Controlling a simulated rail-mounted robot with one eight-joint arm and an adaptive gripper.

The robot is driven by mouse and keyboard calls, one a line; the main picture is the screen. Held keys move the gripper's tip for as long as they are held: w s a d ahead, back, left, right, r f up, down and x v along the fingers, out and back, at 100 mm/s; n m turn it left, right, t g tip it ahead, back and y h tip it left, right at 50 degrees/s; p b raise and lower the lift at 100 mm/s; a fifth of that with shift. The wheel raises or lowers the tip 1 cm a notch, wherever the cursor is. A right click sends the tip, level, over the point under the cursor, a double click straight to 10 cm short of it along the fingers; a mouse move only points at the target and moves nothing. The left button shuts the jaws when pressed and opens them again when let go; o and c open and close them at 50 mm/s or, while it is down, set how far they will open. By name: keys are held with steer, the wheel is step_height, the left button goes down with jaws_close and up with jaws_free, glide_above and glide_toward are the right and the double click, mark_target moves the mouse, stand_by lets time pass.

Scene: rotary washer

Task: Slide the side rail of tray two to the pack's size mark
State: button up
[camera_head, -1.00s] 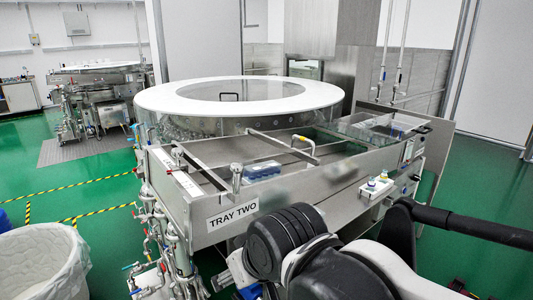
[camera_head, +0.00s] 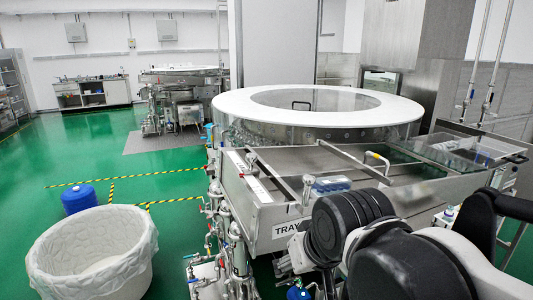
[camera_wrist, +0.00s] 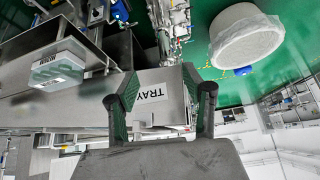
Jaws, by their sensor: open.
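The tray two (camera_head: 270,212) is a steel trough in front of the round washer. Its label (camera_head: 291,229) is partly hidden by my arm, and it shows again in the wrist view (camera_wrist: 152,93). A blue and white pack (camera_head: 331,184) sits in the tray; a clear pack with a label shows in the wrist view (camera_wrist: 57,70). My gripper (camera_wrist: 164,92) is open and empty, its fingers in front of the tray's labelled face. The size mark is not readable.
The white-rimmed round washer (camera_head: 232,103) stands behind the tray. Pipes and valves (camera_head: 236,255) crowd its left front. A lined white bin (camera_head: 55,240) and a blue drum (camera_head: 79,199) stand on the floor at left. Green floor is open further back.

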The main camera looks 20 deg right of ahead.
steer(key=w+r+m+g+p, duration=0.3)
steer(key=w+r+m+p, duration=0.15)
steer(key=w+r, duration=1.15)
steer(key=m+g+p, duration=0.3)
steer(key=p, duration=0.3)
glide_toward(251, 154)
steer(key=shift+y, duration=0.3)
steer(key=f+p, duration=0.1)
steer(key=f, duration=0.3)
steer(key=f+p, duration=0.1)
steer(key=f, duration=0.4)
steer(key=shift+w+f, duration=0.2)
steer(key=shift+f, duration=0.1)
steer(key=shift+c, duration=0.2)
jaws_close()
